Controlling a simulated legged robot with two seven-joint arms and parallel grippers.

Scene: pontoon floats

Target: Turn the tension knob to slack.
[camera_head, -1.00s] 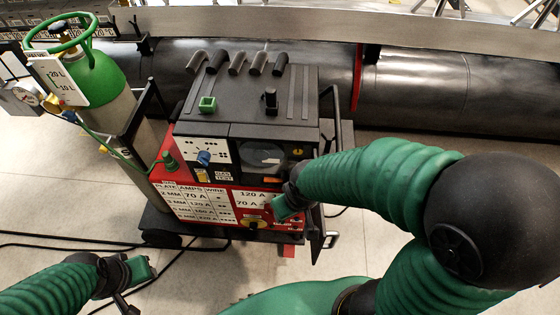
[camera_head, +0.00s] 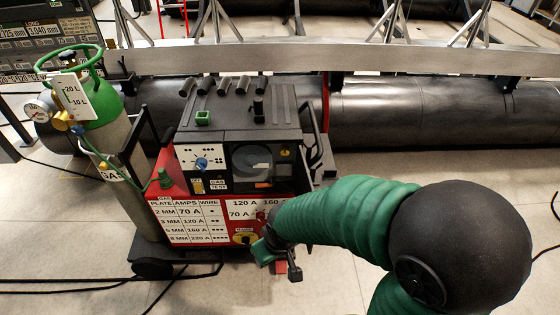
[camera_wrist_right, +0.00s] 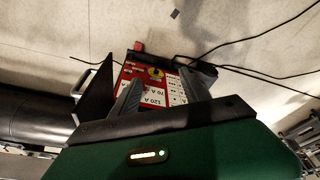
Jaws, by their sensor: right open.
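The welding machine (camera_head: 240,125) stands on a cart. Its front carries a blue knob (camera_head: 201,163) on a white dial panel and a yellow-and-black knob (camera_head: 243,238) low on the red panel. The latter also shows in the right wrist view (camera_wrist_right: 156,73). A dark window (camera_head: 255,163) has a small yellow part (camera_head: 285,153) at its right. I cannot read which control is the tension knob. My right gripper (camera_head: 278,262) is open and empty, in front of the machine's lower right corner. In the right wrist view its two fingers point towards the red panel. My left gripper is out of view.
A green gas cylinder (camera_head: 101,120) with a gauge stands left of the machine. A long dark pontoon float (camera_head: 430,108) lies behind. Black cables (camera_head: 70,291) run over the floor at left. My right arm covers the floor at front right.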

